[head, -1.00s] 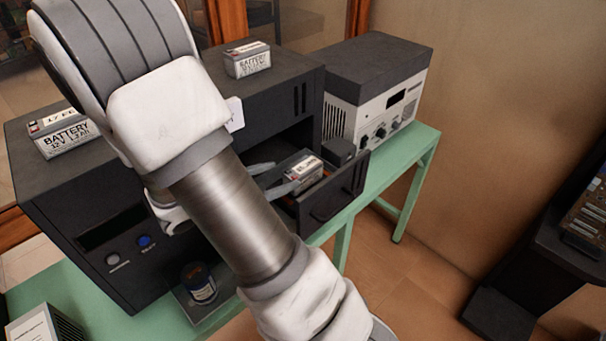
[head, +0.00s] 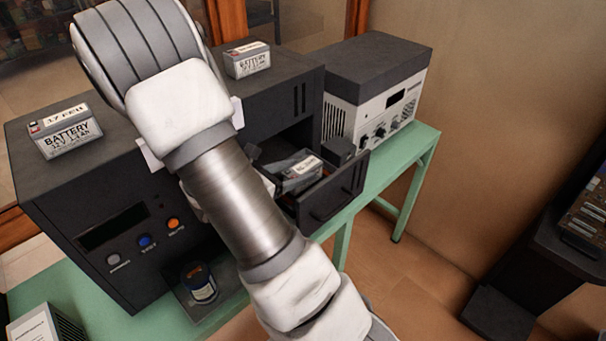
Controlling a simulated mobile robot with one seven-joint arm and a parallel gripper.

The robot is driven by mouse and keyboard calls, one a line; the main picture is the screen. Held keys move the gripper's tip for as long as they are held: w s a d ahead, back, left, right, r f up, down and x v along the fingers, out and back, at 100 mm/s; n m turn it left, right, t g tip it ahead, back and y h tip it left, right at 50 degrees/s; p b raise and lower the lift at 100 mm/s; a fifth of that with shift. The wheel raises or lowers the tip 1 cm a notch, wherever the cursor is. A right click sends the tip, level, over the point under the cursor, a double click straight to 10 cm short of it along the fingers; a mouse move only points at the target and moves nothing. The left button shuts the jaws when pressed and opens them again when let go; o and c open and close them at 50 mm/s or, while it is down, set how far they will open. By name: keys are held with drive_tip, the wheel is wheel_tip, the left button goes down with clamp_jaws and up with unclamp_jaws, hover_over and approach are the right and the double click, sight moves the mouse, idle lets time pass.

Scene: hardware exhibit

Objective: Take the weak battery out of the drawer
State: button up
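The open drawer (head: 335,198) juts from the right side of a dark cabinet (head: 160,205). A grey battery (head: 301,181) with a white label lies in it, partly hidden by my arm; its label is too small to read. My gripper (head: 270,164) is at the drawer's left side, close to the battery. My own arm covers most of it, so its fingers cannot be made out clearly, nor whether they touch the battery. Two more batteries stand on the cabinet top, one at the left (head: 66,131) and one at the back (head: 247,60).
A grey and white device with knobs (head: 375,100) stands right of the drawer on the green table (head: 408,165). A dark jar (head: 199,283) stands below the cabinet's orange, blue and grey buttons.

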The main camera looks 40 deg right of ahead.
clamp_jaws()
drive_tip(key=shift+r, duration=0.1)
idle(0.3)
